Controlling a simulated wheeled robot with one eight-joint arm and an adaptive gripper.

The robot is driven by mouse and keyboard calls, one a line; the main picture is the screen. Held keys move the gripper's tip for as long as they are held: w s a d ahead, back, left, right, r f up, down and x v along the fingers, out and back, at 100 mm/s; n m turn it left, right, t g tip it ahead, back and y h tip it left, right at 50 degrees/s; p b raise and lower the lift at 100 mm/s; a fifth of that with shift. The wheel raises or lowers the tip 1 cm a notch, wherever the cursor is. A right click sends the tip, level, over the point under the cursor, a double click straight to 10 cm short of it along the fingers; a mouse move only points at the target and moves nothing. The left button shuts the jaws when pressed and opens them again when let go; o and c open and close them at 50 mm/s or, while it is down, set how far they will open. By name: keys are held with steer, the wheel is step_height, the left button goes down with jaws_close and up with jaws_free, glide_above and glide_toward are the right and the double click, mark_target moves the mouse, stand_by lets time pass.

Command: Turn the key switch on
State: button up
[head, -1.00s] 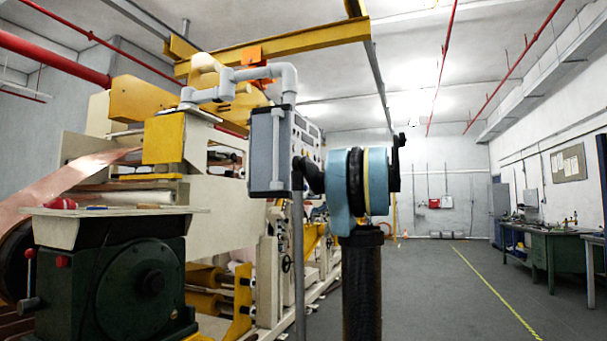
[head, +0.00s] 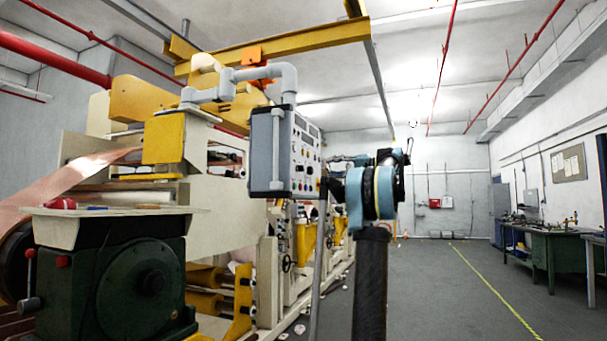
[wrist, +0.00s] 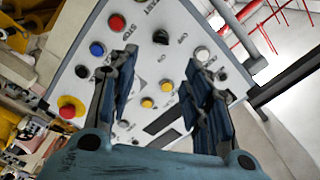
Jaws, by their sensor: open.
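The control box (head: 285,155) hangs from a grey pipe arm in the head view, its button panel facing right. The panel fills much of the wrist view (wrist: 142,60). A black rotary knob (wrist: 160,37) there has ON and OFF lettering beside it; it may be the key switch, but I cannot make out a key. My gripper (wrist: 160,62) is open and empty. Its two fingers point at the panel, with the knob showing between and beyond their tips. I cannot tell whether they touch the panel. In the head view my gripper (head: 333,187) is beside the panel's lower right, partly hidden by my wrist.
The panel also has red (wrist: 116,22), blue (wrist: 97,49) and yellow (wrist: 157,71) buttons and a red mushroom button (wrist: 70,107). The yellow and cream machine (head: 220,230) stands behind the box. A green workbench (head: 545,245) is far right; the floor (head: 440,290) before it is clear.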

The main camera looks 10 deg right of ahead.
mark_target(300, 169)
steer(key=x, duration=1.3)
steer(key=shift+w+a, duration=0.2)
steer(key=shift+a, duration=0.15)
steer(key=shift+c, duration=0.2)
jaws_close()
